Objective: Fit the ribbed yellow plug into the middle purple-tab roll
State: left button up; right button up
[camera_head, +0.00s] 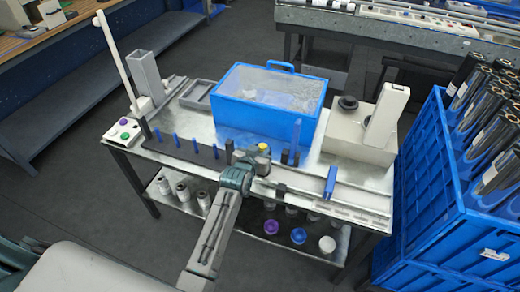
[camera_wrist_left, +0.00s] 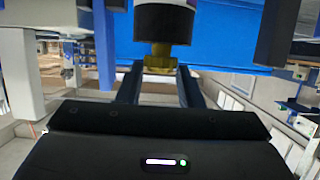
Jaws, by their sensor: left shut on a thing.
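The yellow plug (camera_head: 263,147) shows as a small spot at the end of my left gripper (camera_head: 256,153) in the head view, over the front of the table. In the left wrist view the plug (camera_wrist_left: 160,60) sits between the two dark fingers of my left gripper (camera_wrist_left: 160,76), which is shut on it. Right beyond the plug is the end of a black roll (camera_wrist_left: 165,24) with a white and purple edge at the top. The plug's upper end meets the roll's end in the picture; how deep it sits is hidden. My right gripper is not in view.
A blue bin (camera_head: 250,115) with a clear lid stands behind the gripper. Blue upright dividers (camera_head: 214,152) line the table front. A pale machine (camera_head: 360,130) stands at right, near a blue crate (camera_head: 430,190) of dark rolls. The lower shelf holds coloured-end cylinders (camera_head: 298,235).

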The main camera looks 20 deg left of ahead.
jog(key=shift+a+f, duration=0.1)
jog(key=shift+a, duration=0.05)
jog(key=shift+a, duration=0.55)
pick_arm(q)
jog(key=shift+p, duration=0.4)
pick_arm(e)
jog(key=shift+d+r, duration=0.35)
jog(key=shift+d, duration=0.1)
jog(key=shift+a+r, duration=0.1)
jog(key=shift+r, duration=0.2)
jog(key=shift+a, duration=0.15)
